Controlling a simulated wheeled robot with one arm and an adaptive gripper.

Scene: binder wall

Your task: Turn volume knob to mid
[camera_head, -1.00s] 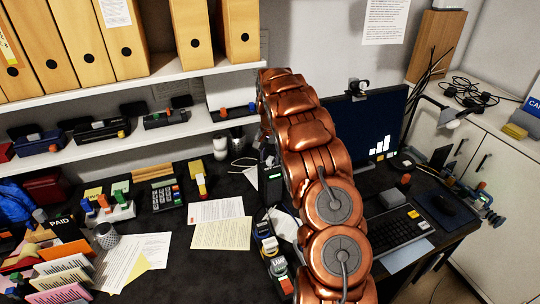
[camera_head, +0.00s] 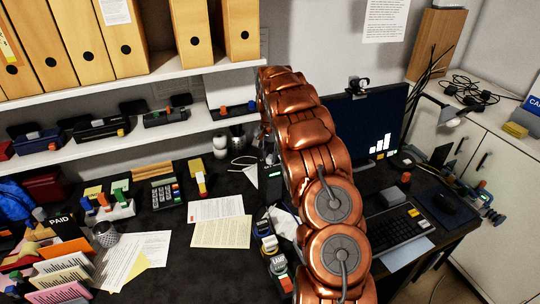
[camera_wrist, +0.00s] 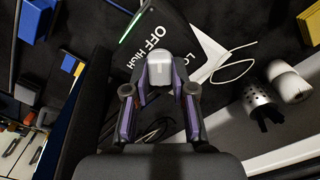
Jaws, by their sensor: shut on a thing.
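The volume knob (camera_wrist: 160,68) is a small light-grey block on a black panel (camera_wrist: 172,30) in the wrist view. White letters on the panel around it read "LO", "OFF" and "HIGH", partly cut off and seen at a tilt. My gripper (camera_wrist: 160,80) is shut on the knob, with one purple-and-black finger on each side of it. In the head view my copper arm hides the gripper and the knob. A dark box (camera_head: 270,184) shows just left of the arm; I cannot tell its front there.
A perforated metal cup (camera_wrist: 258,98) and a white round object (camera_wrist: 288,84) stand right of the gripper in the wrist view. A white cable (camera_wrist: 236,70) lies beside the panel. In the head view, the monitor (camera_head: 385,125) and keyboard (camera_head: 395,232) are right of my arm.

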